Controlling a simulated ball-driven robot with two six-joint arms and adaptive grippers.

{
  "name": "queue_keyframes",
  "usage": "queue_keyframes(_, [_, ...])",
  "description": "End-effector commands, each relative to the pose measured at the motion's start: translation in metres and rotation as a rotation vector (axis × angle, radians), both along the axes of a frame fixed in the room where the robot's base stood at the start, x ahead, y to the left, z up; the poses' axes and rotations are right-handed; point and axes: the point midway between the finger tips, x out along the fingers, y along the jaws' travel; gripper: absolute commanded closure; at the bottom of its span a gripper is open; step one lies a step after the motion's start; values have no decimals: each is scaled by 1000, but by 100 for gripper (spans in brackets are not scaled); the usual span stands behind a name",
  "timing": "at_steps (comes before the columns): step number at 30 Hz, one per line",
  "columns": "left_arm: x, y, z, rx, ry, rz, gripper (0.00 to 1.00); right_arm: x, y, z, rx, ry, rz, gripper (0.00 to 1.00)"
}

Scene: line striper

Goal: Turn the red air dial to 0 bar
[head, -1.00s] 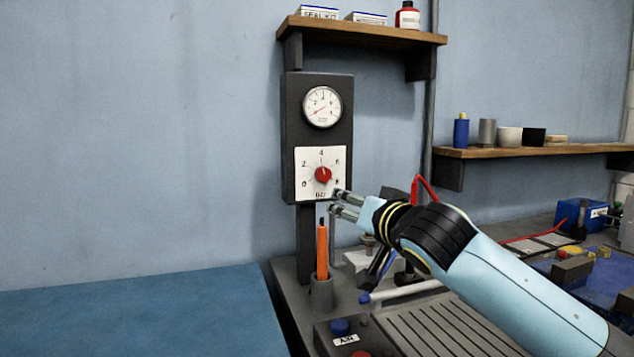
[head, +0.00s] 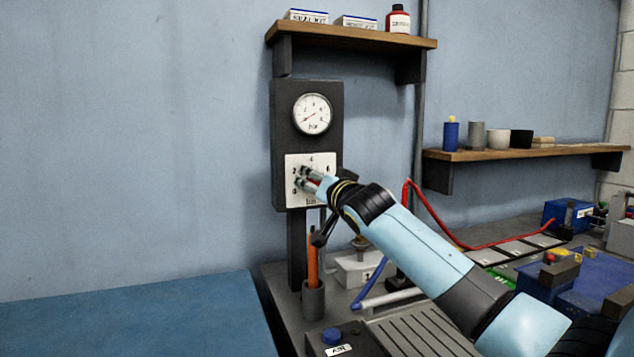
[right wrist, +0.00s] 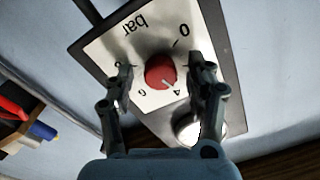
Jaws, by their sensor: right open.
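The red air dial (right wrist: 159,72) sits on a white scale plate (right wrist: 112,43) marked with numbers and "bar". In the right wrist view its white pointer mark points close to the 4. The 0 lies at the upper right there, and the 2 is hidden behind a finger. My right gripper (head: 304,178) is open, its fingers on either side of the dial with gaps showing in the wrist view. In the head view the gripper mostly hides the dial. My left gripper is not in view.
A round pressure gauge (head: 312,114) is above the plate on the dark panel (head: 280,140). An orange pen-like object (head: 312,258) stands in a holder below. A wooden shelf (head: 350,36) is above. A blue button box (head: 345,340) and hoses lie below.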

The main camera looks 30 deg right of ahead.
Motion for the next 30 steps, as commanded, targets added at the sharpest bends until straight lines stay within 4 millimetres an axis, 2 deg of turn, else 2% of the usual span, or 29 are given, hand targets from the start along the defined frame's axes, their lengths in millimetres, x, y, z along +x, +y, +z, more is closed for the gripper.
queue_keyframes(4, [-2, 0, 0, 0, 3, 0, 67, 0, 0, 0, 0, 0, 0, 45])
queue_keyframes(5, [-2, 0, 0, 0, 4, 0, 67, 0, 0, 0, 0, 0, 0, 47])
queue_keyframes(17, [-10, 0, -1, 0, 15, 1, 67, 0, 0, 0, 0, 1, 0, 100])
queue_keyframes(30, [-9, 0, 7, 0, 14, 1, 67, 0, 0, 1, -97, 24, 0, 100])
